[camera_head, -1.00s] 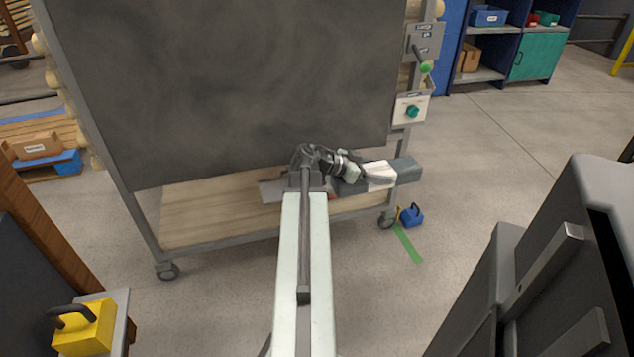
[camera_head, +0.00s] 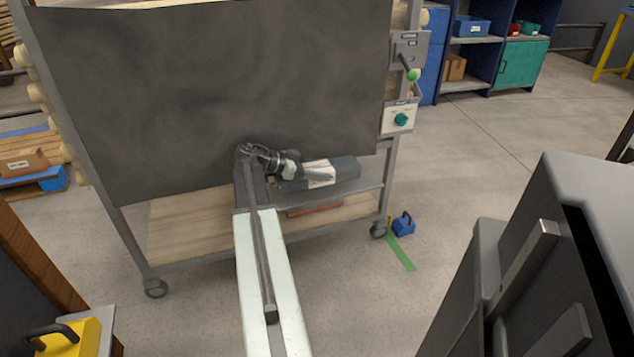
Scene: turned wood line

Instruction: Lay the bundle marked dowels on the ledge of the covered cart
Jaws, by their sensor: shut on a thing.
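The covered cart has a dark grey cover (camera_head: 220,95) hanging over its front. A grey metal ledge (camera_head: 352,198) juts out below the cover's lower right edge. My gripper (camera_head: 306,173) is shut on a long dark grey-green bundle (camera_head: 345,169) with a white label, whose print is too small to read. The bundle lies roughly level, over the ledge and just below the cover. I cannot tell whether it touches the ledge.
The cart's wooden lower shelf (camera_head: 190,225) holds a flat reddish-brown thing (camera_head: 314,210). A blue weight (camera_head: 403,223) and green tape (camera_head: 402,253) are on the floor. A yellow weight (camera_head: 70,340) stands lower left.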

